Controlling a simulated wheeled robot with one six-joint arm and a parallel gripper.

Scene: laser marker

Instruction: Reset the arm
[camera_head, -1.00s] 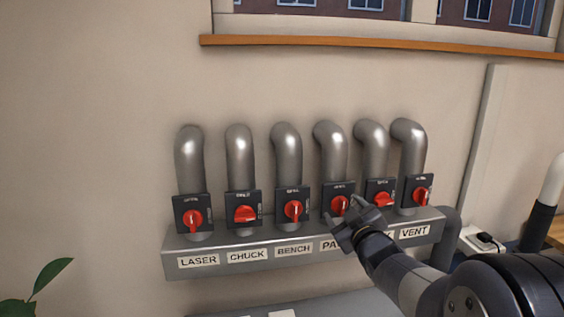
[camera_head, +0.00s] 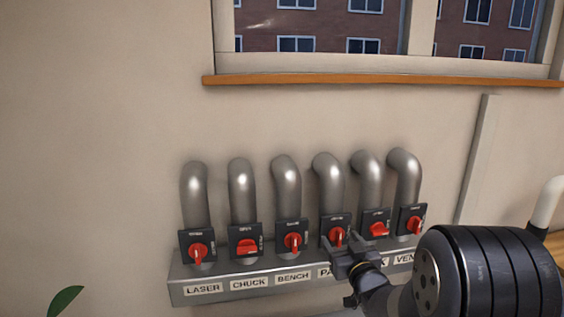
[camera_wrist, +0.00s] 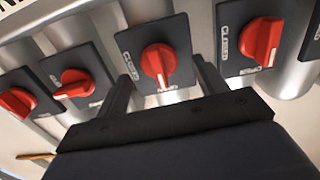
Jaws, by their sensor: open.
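My gripper (camera_head: 340,244) is open in front of the fourth switch from the left, the one above the partly hidden label starting "PA". In the wrist view its two fingers (camera_wrist: 160,88) stand apart, one on each side of the red knob (camera_wrist: 158,66) of a switch. Nothing is held between the fingers. I cannot tell whether they touch the knob. My forearm covers the lower right of the head view and hides part of the label strip.
A row of grey pipes (camera_head: 285,190) with red rotary switches runs along a metal manifold (camera_head: 215,272) labelled LASER, CHUCK, BENCH and VENT. Some knobs are vertical, others horizontal. A wooden window sill (camera_head: 380,82) is above. A plant leaf (camera_head: 66,301) shows at lower left. The wall at left is clear.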

